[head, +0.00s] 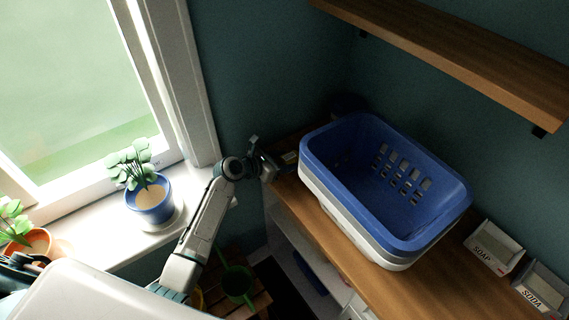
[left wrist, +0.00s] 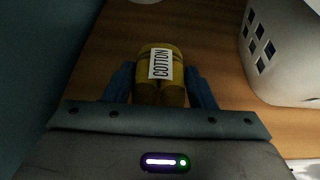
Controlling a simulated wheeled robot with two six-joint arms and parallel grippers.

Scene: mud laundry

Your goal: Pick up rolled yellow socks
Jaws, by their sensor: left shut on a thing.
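The rolled yellow socks (left wrist: 146,92) show in the left wrist view, with a white band reading COTTON around them. They sit between the two blue fingers of my left gripper (left wrist: 160,88), which is shut on them. In the head view my left gripper (head: 280,163) is at the far left end of the wooden counter, just left of the blue basket. There the socks are too small and dark to make out clearly. The wrist view shows wood beneath the socks; I cannot tell whether they touch it. My right gripper is not in view.
A blue laundry basket (head: 335,193) nested in white ones stands on the wooden counter (head: 448,278), close right of my left gripper. SOAP (head: 493,248) and SODA (head: 541,287) boxes stand further right. A shelf (head: 455,50) hangs above. A potted plant (head: 150,203) stands on the windowsill.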

